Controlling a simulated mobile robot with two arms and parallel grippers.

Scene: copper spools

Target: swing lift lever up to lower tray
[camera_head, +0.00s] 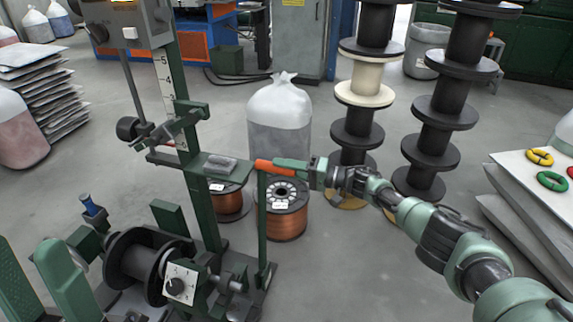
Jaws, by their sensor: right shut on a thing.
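The lift lever has an orange handle (272,167) at the top of a thin green upright bar (262,225), right of the green machine column (170,110). My right gripper (305,170) comes in from the right and is shut on the right end of the orange handle. The handle lies roughly level. My left gripper is not in view.
A black spool (130,262) is mounted at the machine's lower left, beside a white dial (180,284). Copper spools (287,215) stand on the floor behind the lever. Tall stacks of black spools (430,145) stand behind my right arm. A pallet with coloured rings (540,175) is at right.

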